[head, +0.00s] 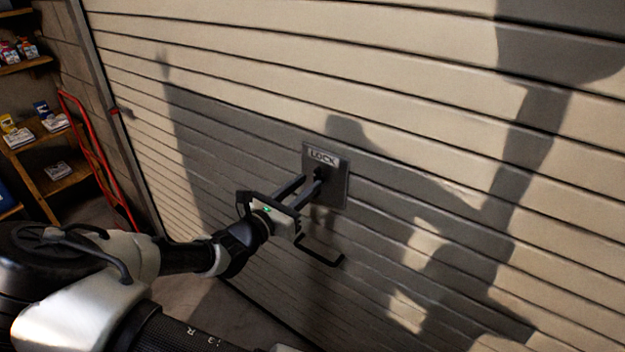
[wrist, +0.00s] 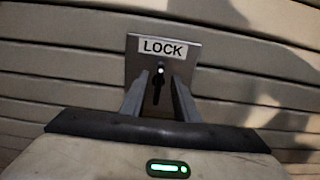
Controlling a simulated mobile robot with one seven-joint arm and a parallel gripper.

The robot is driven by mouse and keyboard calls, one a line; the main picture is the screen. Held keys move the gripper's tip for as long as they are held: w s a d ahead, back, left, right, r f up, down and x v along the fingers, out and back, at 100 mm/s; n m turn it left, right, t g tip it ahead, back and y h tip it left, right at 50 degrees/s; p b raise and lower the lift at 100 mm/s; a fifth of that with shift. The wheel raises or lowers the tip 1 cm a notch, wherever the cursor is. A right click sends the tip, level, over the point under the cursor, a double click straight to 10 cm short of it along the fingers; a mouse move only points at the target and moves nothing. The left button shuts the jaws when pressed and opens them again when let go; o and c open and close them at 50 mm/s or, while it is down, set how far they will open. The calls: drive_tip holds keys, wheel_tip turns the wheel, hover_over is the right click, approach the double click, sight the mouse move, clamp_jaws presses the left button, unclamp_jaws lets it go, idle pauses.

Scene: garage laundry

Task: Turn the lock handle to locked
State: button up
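The lock is a grey square plate (head: 338,188) with a white "LOCK" label, fixed on the beige slatted garage door. The plate also shows in the wrist view (wrist: 135,64). A small dark handle (wrist: 158,90) points roughly straight down from a bright pivot below the label. In the head view the handle (head: 319,173) is partly covered by my gripper. My gripper (head: 311,181) reaches up to the plate, its two fingers apart. In the wrist view the fingers stand either side of the handle, with plate visible between; contact cannot be told.
A black bent pull handle (head: 322,256) sits on the door just below my gripper. A red hand truck (head: 92,150) and wooden shelves (head: 38,133) with small boxes stand at the left. Shadows fall across the door.

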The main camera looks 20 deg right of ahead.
sight(315, 178)
drive_tip(key=shift+x, duration=1.7)
clamp_jaws()
